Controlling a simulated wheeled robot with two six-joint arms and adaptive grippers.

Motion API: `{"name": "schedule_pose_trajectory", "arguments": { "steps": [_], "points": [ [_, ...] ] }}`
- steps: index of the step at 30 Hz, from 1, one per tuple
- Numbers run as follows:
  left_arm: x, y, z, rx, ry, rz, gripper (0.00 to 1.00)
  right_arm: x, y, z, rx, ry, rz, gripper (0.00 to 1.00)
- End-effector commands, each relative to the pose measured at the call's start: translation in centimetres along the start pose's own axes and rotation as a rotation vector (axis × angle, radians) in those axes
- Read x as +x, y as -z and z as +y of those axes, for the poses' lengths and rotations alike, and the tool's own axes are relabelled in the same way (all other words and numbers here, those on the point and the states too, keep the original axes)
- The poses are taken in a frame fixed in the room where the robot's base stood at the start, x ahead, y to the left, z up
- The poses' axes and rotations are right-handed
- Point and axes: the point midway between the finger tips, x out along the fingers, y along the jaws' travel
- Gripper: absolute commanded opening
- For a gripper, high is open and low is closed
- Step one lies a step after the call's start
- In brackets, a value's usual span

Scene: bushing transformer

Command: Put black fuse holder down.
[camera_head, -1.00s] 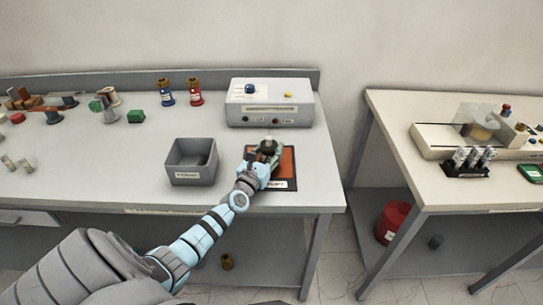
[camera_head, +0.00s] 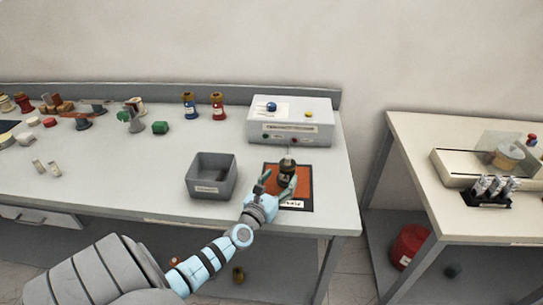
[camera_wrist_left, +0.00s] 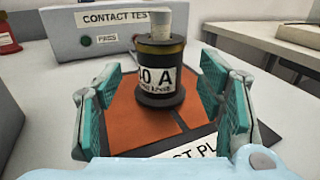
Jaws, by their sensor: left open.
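The black fuse holder (camera_wrist_left: 158,72) stands upright on the orange contact plate (camera_wrist_left: 125,118) in the left wrist view. It has a white label with "0 A" and a pale cap. In the head view the fuse holder (camera_head: 287,168) shows just beyond my left gripper (camera_head: 277,186), on the orange plate (camera_head: 303,187). My left gripper is open, with its green finger pads (camera_wrist_left: 158,100) on either side of the holder and apart from it. My right gripper is in neither view.
A grey contact test box (camera_head: 290,122) stands behind the plate. A grey open bin (camera_head: 212,178) is to its left. Blue and red bottles (camera_head: 217,106) stand at the back. A second table (camera_head: 470,215) is to the right, across a gap.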

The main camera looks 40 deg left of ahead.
Motion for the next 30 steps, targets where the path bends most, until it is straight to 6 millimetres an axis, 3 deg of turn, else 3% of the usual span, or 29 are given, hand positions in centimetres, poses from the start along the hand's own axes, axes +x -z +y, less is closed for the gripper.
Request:
{"name": "schedule_pose_trajectory", "arguments": {
  "steps": [3, 9, 30],
  "points": [
    [-2.8, 0.0, 0.0, 0.001, 0.001, 0.002, 0.62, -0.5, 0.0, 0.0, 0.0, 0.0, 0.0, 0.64],
    [-5.8, 0.1, 0.0, 0.001, 0.001, 0.001, 0.62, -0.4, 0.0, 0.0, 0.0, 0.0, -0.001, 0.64],
    [-6.2, 0.0, 0.0, 0.001, 0.0, 0.0, 0.62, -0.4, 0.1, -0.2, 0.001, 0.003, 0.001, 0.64]
  ]
}}
